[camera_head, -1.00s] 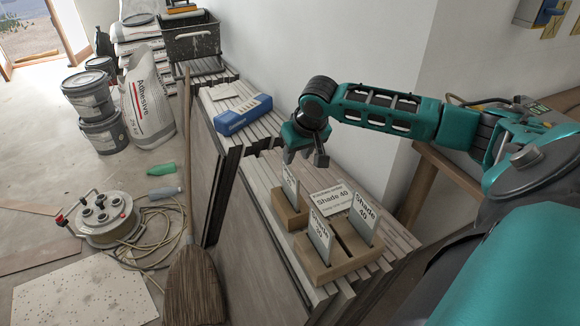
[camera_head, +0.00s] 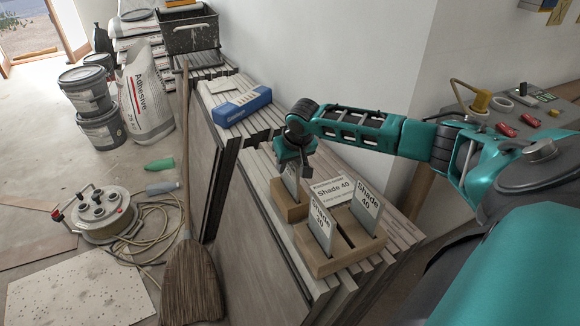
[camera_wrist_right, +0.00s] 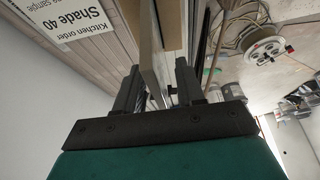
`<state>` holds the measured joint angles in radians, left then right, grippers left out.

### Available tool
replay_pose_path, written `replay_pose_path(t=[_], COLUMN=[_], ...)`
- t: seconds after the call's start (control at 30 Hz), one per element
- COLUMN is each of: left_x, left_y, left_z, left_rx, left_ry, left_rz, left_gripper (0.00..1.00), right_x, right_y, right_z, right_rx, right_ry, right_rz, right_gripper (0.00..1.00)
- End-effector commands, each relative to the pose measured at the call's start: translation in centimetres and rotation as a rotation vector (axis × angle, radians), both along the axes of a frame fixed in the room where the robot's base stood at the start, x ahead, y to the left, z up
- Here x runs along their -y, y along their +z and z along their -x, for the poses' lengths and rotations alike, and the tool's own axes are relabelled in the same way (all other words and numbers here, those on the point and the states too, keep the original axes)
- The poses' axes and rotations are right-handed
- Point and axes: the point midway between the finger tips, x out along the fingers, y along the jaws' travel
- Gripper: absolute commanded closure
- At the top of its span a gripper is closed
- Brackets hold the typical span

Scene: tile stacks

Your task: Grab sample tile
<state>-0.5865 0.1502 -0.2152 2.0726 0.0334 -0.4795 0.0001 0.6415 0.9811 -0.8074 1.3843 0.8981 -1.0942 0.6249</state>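My right gripper (camera_head: 297,158) is at the far tile holder, pointing down at the pale sample tile (camera_head: 291,182) that stands in a single wooden block (camera_head: 288,208). The gripper covers the tile's upper part. In the right wrist view the two fingers (camera_wrist_right: 160,88) are apart, with a thin upright edge, seemingly the tile (camera_wrist_right: 150,62), between them; I see no clear grip on it. Two more tiles stand in a nearer double wooden block (camera_head: 328,266): a left tile (camera_head: 321,226) marked Shade with an unclear number, and a Shade 40 tile (camera_head: 366,205). My left gripper is out of view.
A "Kitchen order Shade 40" paper (camera_head: 330,192) lies behind the tiles; it also shows in the right wrist view (camera_wrist_right: 62,18). A broom (camera_head: 191,280) leans at the left. The wall is close on the right.

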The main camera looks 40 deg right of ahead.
Motion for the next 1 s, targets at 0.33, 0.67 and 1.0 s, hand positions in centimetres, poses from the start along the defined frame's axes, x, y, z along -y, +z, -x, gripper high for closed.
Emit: replay_pose_path(t=[0.33, 0.67, 1.0], left_x=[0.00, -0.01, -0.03], left_y=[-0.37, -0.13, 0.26], left_z=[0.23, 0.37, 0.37], left_rx=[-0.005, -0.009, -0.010], left_ry=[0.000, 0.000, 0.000], left_rz=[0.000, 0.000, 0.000], left_gripper=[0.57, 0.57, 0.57], right_x=[0.07, 0.06, 0.06], right_y=[-0.41, -0.56, -0.89], right_z=[-0.20, -0.18, -0.17], right_rx=[0.001, 0.000, 0.001], right_ry=[0.001, 0.001, 0.001], right_rz=[0.001, 0.000, 0.001], right_gripper=[0.62, 0.62, 0.62])
